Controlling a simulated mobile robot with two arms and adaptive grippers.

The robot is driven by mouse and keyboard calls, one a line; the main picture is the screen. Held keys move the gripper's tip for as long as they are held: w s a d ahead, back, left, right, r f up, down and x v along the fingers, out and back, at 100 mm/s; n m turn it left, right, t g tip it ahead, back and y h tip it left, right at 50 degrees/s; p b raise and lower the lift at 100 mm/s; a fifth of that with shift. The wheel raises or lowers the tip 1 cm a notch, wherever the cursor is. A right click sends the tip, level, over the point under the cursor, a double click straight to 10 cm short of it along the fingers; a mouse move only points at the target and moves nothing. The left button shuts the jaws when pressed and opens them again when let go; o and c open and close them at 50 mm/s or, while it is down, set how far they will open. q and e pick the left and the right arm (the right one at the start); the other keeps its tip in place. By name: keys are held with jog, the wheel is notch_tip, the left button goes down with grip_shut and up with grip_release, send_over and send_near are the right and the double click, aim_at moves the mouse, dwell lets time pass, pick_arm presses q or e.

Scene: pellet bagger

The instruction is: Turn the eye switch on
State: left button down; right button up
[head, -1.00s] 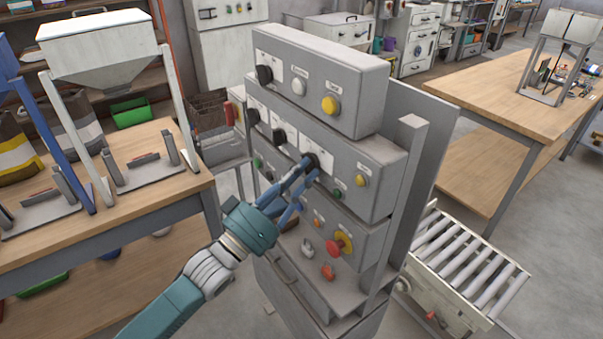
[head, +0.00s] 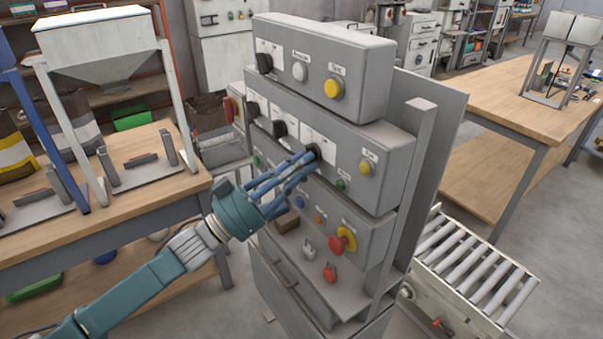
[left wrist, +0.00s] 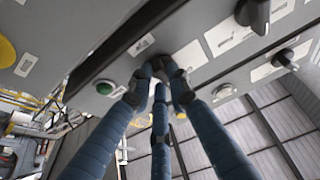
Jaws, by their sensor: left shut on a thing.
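A grey control cabinet (head: 390,150) stands in the middle of the head view with rows of switches and buttons. My left gripper (head: 308,160) reaches in from the left. Its blue fingers are shut on a black rotary switch (head: 315,151), the rightmost dark knob of the middle row. In the left wrist view the fingertips (left wrist: 160,74) close around this dark switch below a white label plate. The fingers hide most of the knob, so I cannot tell which way it points. The label text is too small to read. My right gripper is not in view.
More black knobs (head: 278,129) sit to the left in the same row. A green button (head: 341,185), a yellow button (head: 366,167) and a red mushroom button (head: 342,240) are near the hand. A roller conveyor (head: 470,260) stands at right, a wooden bench (head: 110,205) at left.

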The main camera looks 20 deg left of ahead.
pick_arm(q)
jog(key=shift+w+a+m+g+h+b, duration=0.15)
jog(key=shift+m+g+h+b, duration=0.45)
jog(key=shift+m, duration=1.1)
jog(key=shift+w+a+m+g+h+b, duration=0.1)
jog(key=shift+m+g+h+b, duration=0.25)
jog(key=shift+m+g, duration=0.9)
jog(key=shift+m+t, duration=0.25)
jog(key=shift+m, duration=0.4)
jog(key=c, duration=1.6)
grip_release()
jog(key=shift+c, duration=0.2)
jog(key=v, duration=1.2)
jog(key=shift+f, duration=0.15)
